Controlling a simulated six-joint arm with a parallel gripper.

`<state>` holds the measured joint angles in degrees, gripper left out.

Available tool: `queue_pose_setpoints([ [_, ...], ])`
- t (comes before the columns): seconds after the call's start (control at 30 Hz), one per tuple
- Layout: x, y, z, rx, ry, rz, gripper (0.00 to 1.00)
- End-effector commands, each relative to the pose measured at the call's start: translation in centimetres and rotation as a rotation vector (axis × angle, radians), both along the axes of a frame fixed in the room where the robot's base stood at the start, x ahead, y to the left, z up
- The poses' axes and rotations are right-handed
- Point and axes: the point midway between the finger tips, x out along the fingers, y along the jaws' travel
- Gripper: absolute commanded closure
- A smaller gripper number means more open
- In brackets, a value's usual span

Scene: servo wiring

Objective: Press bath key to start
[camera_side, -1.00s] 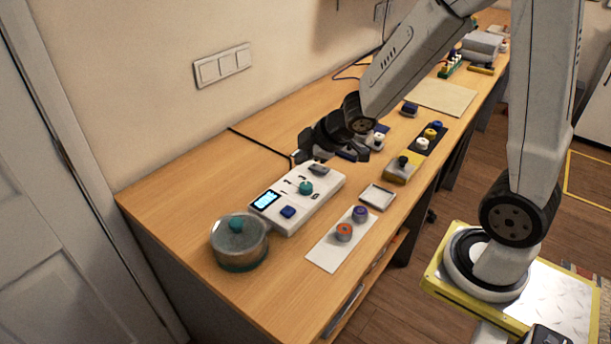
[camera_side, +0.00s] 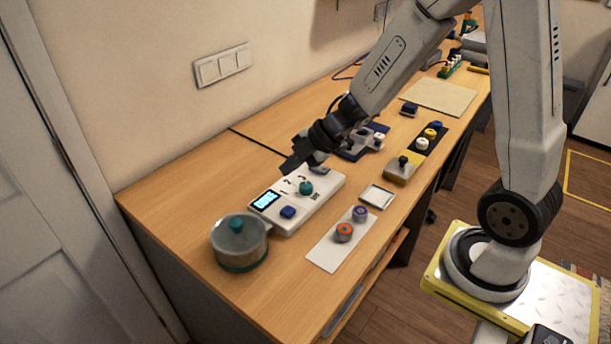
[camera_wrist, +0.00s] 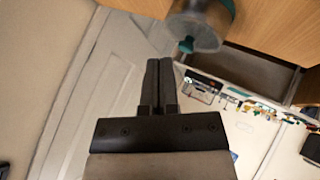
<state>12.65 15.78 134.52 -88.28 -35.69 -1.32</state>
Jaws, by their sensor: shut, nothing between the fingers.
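A white control unit (camera_side: 325,193) lies on the bench in the side view. It has a lit blue display (camera_side: 265,201), a blue key (camera_side: 288,212) and a teal knob (camera_side: 306,188). No readable label shows which key is the bath key. My gripper (camera_side: 287,168) is above the unit's far edge, fingers pointing left and down, apart from the blue key. In the wrist view its two fingers (camera_wrist: 161,64) are together and empty. A clear pot (camera_side: 243,249) with a teal lid knob stands left of the unit; part of it (camera_wrist: 208,22) shows in the wrist view.
A white strip (camera_side: 326,252) with an orange-topped and a purple-topped piece lies in front of the unit, beside a small square tray (camera_side: 378,196). A yellow block with a black knob (camera_side: 401,168) stands further right. A black cable runs behind the unit.

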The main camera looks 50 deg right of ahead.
Motion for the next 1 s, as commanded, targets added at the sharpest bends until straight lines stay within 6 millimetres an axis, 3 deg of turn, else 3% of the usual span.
queue_pose_setpoints([
  [0.53, 0.0, 0.0, -0.8, 0.002, 0.001, -0.002, 1.00],
  [1.0, 0.0, 0.0, -5.2, 0.002, 0.004, -0.002, 1.00],
])
